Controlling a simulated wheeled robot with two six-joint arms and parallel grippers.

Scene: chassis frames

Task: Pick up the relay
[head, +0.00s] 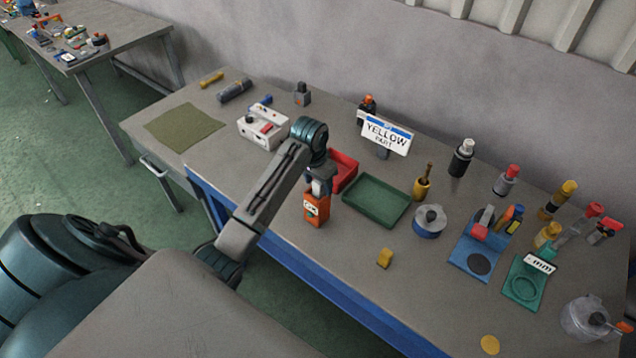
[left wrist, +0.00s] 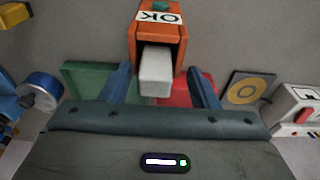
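An orange block marked "OK" (head: 316,208), which I take for the relay, stands near the front edge of the table. In the left wrist view the orange block (left wrist: 161,32) has a pale grey end that points towards the camera. In the left wrist view the fingers of my left gripper (left wrist: 161,88) are spread on either side of the pale end, with a gap on each side. My right gripper is not in view.
A red bin (head: 346,165) and a green tray (head: 371,201) lie close behind the orange block. A white box (head: 252,132) is behind my arm. Several bottles and tools crowd the right side.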

